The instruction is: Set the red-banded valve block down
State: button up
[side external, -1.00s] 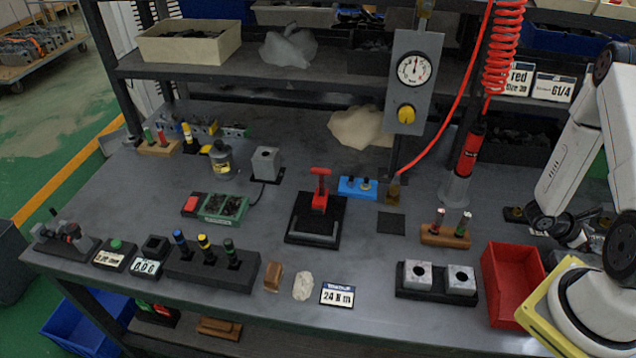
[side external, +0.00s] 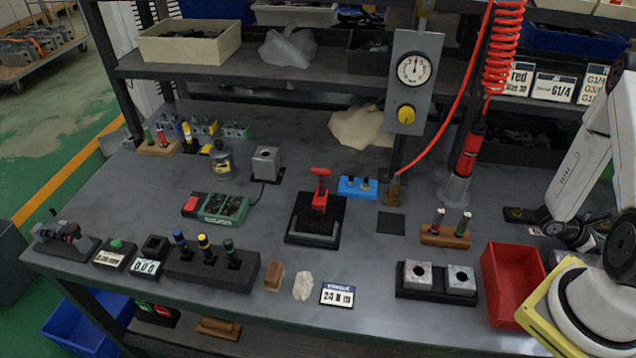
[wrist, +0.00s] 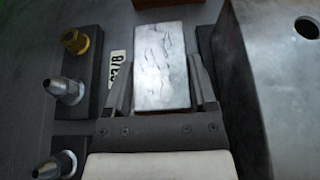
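In the wrist view, a bright metal valve block (wrist: 163,65) with scratched marks on its face sits between the two fingers of my gripper (wrist: 160,85). The fingers lie along its left and right sides, and my gripper looks shut on it. The block's underside is hidden. In the side view my arm is at the far right, and I cannot make out the fingers or the held block there. Two other metal blocks (side external: 417,274) (side external: 461,280) sit in a black holder (side external: 436,295).
In the wrist view, several fittings (wrist: 66,90) stand left of my gripper, and a large grey metal body (wrist: 285,80) is close on the right. In the side view, a red bin (side external: 513,285) stands right of the holder. A torque fixture (side external: 318,205) occupies mid-bench.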

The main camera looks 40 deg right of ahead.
grip_shut()
jog(key=shift+r, duration=0.2)
notch_tip(320, 180, up, 10)
jog(key=shift+f, duration=0.15)
dwell(0.7)
dwell(0.6)
